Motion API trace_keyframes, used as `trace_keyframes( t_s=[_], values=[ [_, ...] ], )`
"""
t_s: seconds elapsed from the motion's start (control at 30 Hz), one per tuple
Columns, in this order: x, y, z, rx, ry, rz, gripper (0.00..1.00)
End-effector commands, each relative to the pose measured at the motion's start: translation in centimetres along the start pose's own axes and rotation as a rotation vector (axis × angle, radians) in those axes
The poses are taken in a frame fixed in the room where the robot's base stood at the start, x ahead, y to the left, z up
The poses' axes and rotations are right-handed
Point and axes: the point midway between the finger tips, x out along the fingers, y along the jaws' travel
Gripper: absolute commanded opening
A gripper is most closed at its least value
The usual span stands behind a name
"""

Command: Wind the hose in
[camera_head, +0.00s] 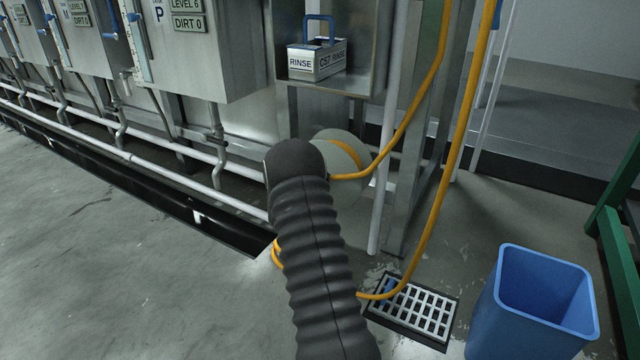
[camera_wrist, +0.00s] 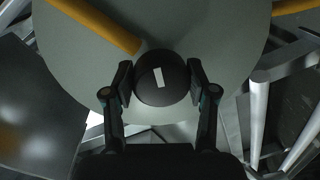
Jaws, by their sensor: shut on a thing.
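The hose reel is a pale grey-green disc (camera_head: 343,158) low on the frame under the rinse shelf. It fills much of the wrist view (camera_wrist: 215,30). The yellow hose (camera_head: 432,225) hangs in a long loop from above down to the floor, and one run of it meets the reel. A yellow piece also shows on the disc in the wrist view (camera_wrist: 98,24). My gripper (camera_wrist: 163,82) is shut on a round black knob (camera_wrist: 160,92) with a white mark, in front of the disc. In the head view my dark ribbed arm hides the gripper, the knob and part of the reel.
A blue bin (camera_head: 535,300) stands at the lower right, beside a floor drain grate (camera_head: 418,310). A box marked RINSE (camera_head: 317,62) sits on the shelf above. Steel tanks (camera_head: 200,50) and white pipes line the wall. The floor at left is clear.

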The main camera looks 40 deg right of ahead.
Motion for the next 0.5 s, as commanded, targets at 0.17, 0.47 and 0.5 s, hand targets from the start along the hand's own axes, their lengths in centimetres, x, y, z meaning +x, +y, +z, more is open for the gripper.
trace_keyframes(
  t_s=[0.17, 0.47, 0.5],
  values=[
    [0.05, -0.02, -0.08, 0.051, 0.007, -0.001, 0.22],
    [0.04, -0.04, -0.10, 0.075, 0.009, -0.001, 0.22],
    [0.04, -0.04, -0.10, 0.075, 0.009, -0.001, 0.22]
  ],
)
